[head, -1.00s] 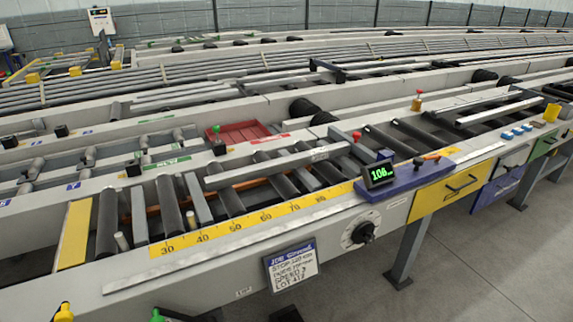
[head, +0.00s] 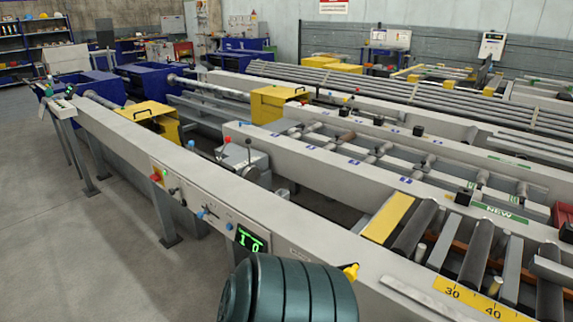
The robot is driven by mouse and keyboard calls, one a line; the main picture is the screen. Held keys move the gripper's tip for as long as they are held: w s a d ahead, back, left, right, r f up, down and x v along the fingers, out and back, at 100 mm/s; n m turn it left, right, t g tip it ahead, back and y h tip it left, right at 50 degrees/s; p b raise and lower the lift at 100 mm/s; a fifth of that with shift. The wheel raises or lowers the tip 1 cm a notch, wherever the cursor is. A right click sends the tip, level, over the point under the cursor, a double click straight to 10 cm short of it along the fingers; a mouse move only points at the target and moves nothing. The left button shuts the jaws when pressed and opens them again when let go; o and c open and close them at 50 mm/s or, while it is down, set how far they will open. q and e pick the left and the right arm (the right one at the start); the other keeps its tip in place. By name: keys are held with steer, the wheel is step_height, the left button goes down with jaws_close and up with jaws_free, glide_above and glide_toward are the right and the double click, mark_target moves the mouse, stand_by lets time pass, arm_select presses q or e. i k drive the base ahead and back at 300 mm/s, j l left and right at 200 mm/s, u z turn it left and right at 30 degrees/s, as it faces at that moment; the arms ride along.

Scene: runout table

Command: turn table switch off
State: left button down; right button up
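The long pale grey runout table (head: 112,128) runs from the far left toward the bottom right. Further right are a blue handle (head: 205,213) and a green lit display (head: 250,240). I cannot tell which control is the table switch, nor the on or off state of any. Neither of my grippers is in view.
Yellow covers (head: 150,122) and a grey machine head (head: 243,157) stand along the table. Rollers (head: 413,228) and a yellow scale (head: 470,300) lie at right. The grey floor (head: 60,230) at left is open. Blue cabinets (head: 150,85) stand behind.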

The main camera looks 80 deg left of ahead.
mark_target(156, 177)
steer(key=u, duration=3.7)
steer(key=z, duration=0.45)
steer(key=i+j+z, duration=0.45)
steer(key=j, duration=0.15)
steer(key=i+j+z, duration=0.1)
steer(key=j+z, duration=0.15)
steer(key=i+j+z, duration=0.25)
steer(key=j, duration=0.25)
steer(key=k+l, duration=0.05)
steer(key=k, duration=0.05)
